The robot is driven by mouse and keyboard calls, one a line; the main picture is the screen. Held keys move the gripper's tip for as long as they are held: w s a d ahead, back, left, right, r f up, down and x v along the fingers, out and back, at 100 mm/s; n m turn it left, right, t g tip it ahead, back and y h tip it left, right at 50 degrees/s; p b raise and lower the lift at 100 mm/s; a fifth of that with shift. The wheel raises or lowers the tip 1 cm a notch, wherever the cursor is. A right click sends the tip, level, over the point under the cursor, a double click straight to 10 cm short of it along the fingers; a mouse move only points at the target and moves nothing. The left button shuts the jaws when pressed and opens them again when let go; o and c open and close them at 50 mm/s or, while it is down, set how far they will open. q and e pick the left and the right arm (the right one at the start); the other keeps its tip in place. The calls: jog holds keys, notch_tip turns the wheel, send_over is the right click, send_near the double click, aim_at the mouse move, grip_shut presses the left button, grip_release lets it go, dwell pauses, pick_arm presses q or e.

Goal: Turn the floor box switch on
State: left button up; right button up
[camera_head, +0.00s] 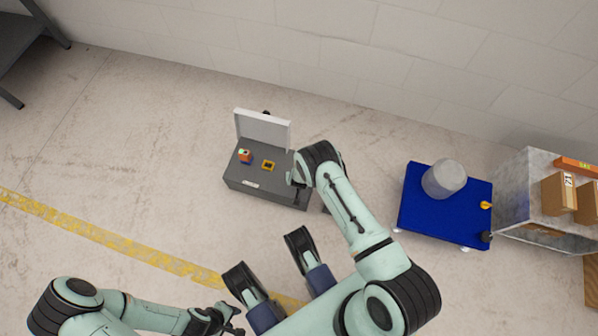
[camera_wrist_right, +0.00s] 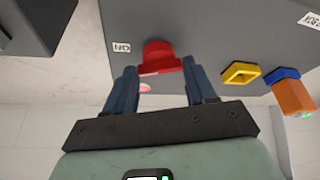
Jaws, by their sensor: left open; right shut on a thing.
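The grey floor box (camera_head: 245,181) stands on the floor near the wall with its pale lid (camera_head: 263,130) raised. My right gripper (camera_head: 297,184) is at the right end of the box; my arm hides part of that end. In the right wrist view, the red switch (camera_wrist_right: 160,54) sits on the grey panel beside a small "ON" label (camera_wrist_right: 122,47). The fingers of my right gripper (camera_wrist_right: 160,72) are on either side of the switch, shut on it. My left gripper (camera_head: 217,316) is open, low in the head view, away from the box.
A blue cart (camera_head: 420,215) with a grey cylinder (camera_head: 444,179) stands to the right, beside a shelf with cartons (camera_head: 558,193). The floor left of the box is clear.

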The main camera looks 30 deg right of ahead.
pick_arm(q)
jog(key=shift+s, duration=0.1)
pick_arm(e)
jog(key=shift+w+a+m+g+h, duration=0.1)
jog(key=shift+a+m+g+h, duration=0.15)
jog(key=shift+m, duration=0.7)
jog(key=shift+m+g+h, duration=0.15)
jog(key=shift+m+h, duration=0.2)
jog(key=shift+m, duration=1)
jog(key=o, duration=1)
jog(key=shift+o, duration=0.2)
pick_arm(q)
jog(key=w+d+r+t+p, duration=0.1)
jog(key=w+r+t+p, duration=0.3)
jog(key=w, duration=0.7)
notch_tip(320, 180, up, 4)
jog(key=shift+w+d+r+m+p, duration=0.1)
jog(key=shift+w+d+m+p, duration=0.25)
jog(key=shift+p, duration=0.65)
pick_arm(e)
jog(key=v, duration=1.3)
jog(key=shift+r, duration=0.2)
pick_arm(q)
jog(key=shift+a, duration=0.15)
pick_arm(e)
jog(key=shift+w, duration=0.1)
